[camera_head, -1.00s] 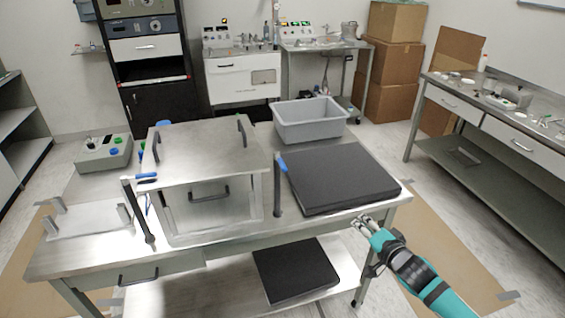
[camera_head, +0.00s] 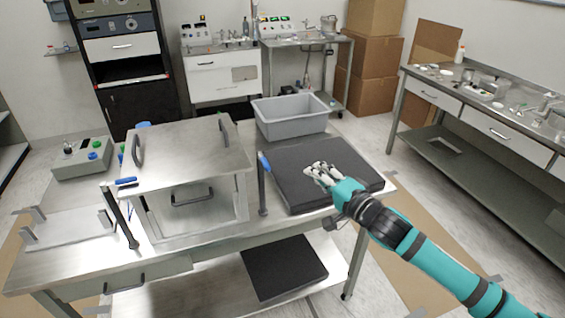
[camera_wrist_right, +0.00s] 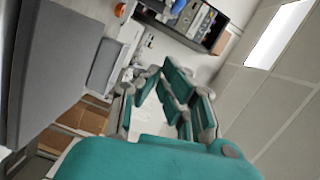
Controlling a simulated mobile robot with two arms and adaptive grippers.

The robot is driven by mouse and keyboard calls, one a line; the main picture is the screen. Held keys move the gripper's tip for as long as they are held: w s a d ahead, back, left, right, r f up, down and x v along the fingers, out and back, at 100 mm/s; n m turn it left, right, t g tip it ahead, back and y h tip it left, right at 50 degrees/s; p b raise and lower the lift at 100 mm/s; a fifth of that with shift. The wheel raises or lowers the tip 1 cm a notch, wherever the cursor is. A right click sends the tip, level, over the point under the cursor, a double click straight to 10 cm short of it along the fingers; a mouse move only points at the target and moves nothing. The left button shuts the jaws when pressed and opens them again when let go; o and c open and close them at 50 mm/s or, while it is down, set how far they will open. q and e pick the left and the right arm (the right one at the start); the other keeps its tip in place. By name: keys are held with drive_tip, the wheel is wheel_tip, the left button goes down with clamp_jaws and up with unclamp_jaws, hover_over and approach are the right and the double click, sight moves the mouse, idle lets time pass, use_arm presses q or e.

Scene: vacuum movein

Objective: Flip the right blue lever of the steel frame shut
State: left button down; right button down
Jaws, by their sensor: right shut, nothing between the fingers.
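The steel frame (camera_head: 190,150) is a box with a flat top, dark handles and a front panel, standing on the steel table. Its right blue lever (camera_head: 264,163) stands upright beside the frame's front right corner, a dark bar with a blue tip. The left blue lever (camera_head: 126,182) has its blue grip by the front left corner. My right gripper (camera_head: 316,172) is shut and empty above the black pad, to the right of the right lever and apart from it. Its fingers also show in the right wrist view (camera_wrist_right: 172,88), where I cannot make out the lever. My left gripper is not in view.
The black pad (camera_head: 355,170) lies right of the frame, with a grey bin (camera_head: 290,130) behind it. A control box (camera_head: 80,160) with coloured knobs stands at the left. Another dark slab (camera_head: 285,265) lies on the lower shelf. A side bench (camera_head: 480,95) stands at the right.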

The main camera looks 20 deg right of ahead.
sight(264, 161)
drive_tip(key=w+a+f+p, duration=0.1)
drive_tip(key=w+a+p, duration=0.2)
drive_tip(key=w+a, duration=0.3)
drive_tip(key=shift+x, duration=0.9)
drive_tip(key=shift+w+d+f, duration=0.1)
drive_tip(key=shift+d, duration=0.05)
